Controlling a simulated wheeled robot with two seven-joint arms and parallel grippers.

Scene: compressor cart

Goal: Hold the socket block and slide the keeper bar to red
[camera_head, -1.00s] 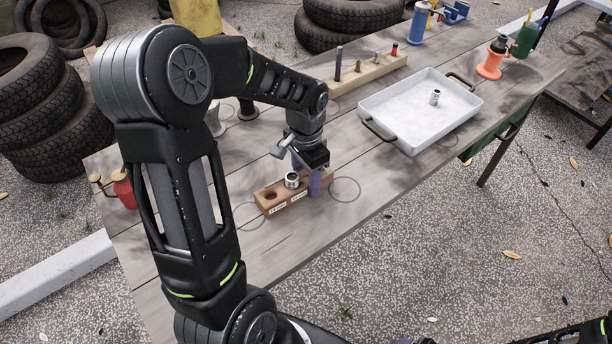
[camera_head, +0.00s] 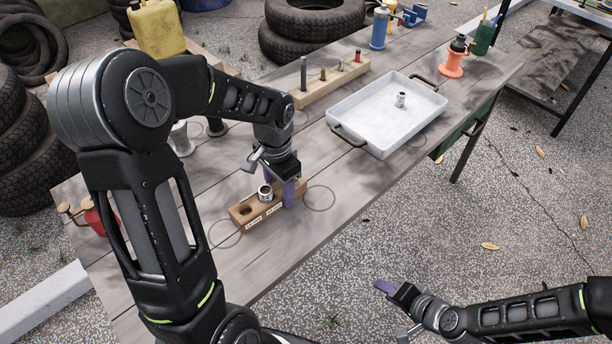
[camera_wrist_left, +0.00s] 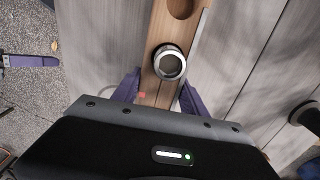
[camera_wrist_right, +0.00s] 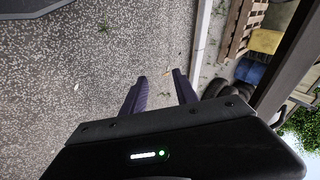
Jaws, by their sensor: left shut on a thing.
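The socket block (camera_head: 243,215) is a wooden block lying on the workbench, with an empty round hole at its left end and a metal socket (camera_head: 265,192) standing in it. My left gripper (camera_head: 279,186) is shut across the block's right end, with purple fingers on both sides; the left wrist view shows the block (camera_wrist_left: 160,25) between them. A small reddish mark shows on the block near the fingers. A thin grey strip (camera_wrist_left: 201,25) runs along the block's side; I cannot tell whether it is the keeper bar. My right gripper (camera_wrist_right: 160,84) is open and empty, over the ground off the bench.
A white tray (camera_head: 370,139) with another socket (camera_head: 401,100) stands right of the block. A wooden rack (camera_head: 322,88) with several pegs, one red-topped, lies behind. A red oil can (camera_head: 99,220) is at the left. Bare planks lie in front of the block.

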